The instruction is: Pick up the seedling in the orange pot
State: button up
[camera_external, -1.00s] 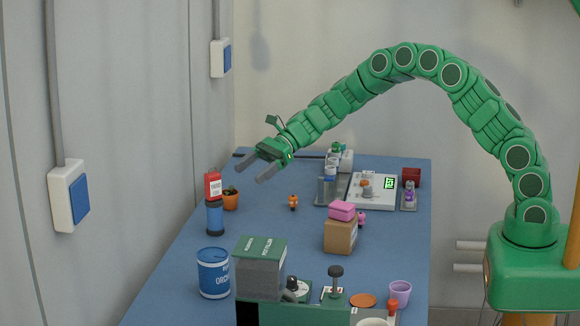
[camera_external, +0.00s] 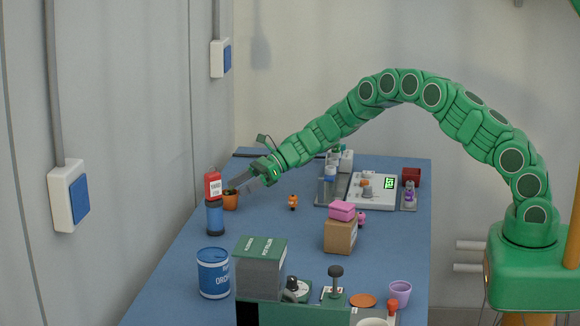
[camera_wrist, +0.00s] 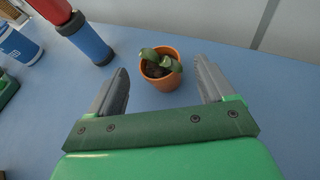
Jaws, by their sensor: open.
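The orange pot with a green seedling (camera_wrist: 160,76) stands upright on the blue table, ahead of and between my open fingers in the wrist view. My gripper (camera_wrist: 165,85) is open and empty. In the external view my gripper (camera_external: 240,183) reaches down and left, with its fingertips near the pot. I cannot tell whether a finger touches it.
A blue tin (camera_external: 214,274) stands nearer the front. A small orange figure (camera_external: 293,202) is right of the pot. The wall (camera_wrist: 275,25) is close behind.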

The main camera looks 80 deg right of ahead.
aim_at(228, 192)
jog(key=shift+x, duration=2.4)
jog(key=shift+r, duration=0.1)
jog(key=c, duration=1)
jog(key=shift+c, duration=0.2)
jog(key=shift+r, duration=0.1)
